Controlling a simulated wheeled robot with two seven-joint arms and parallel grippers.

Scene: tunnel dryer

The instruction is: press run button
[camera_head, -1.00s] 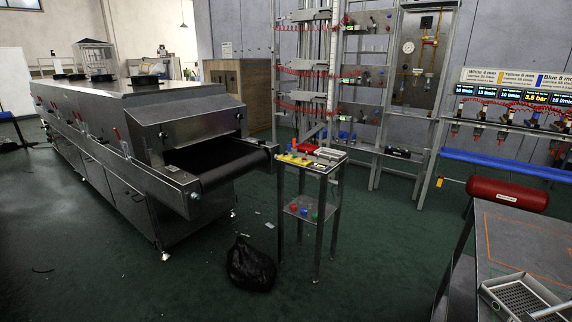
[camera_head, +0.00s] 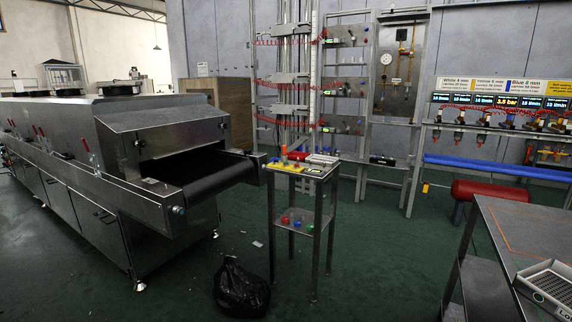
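The steel tunnel dryer (camera_head: 165,137) fills the left of the head view, with its dark belt (camera_head: 215,178) sticking out at the near right end. Beside the belt end stands a narrow metal stand (camera_head: 330,235). A yellow panel (camera_head: 288,167) with small controls lies on the stand's top, with an orange-red upright part (camera_head: 284,154) and a red item behind it. Red, blue and green round pieces sit on the stand's lower shelf (camera_head: 300,219). I cannot tell which control is the run button. Neither of my grippers is in view.
A black bag (camera_head: 241,288) lies on the floor left of the stand. A metal table (camera_head: 530,235) with a perforated tray (camera_head: 548,287) is at the right. A red tank (camera_head: 490,190) and shelving racks stand behind. Green floor (camera_head: 390,270) is clear between stand and table.

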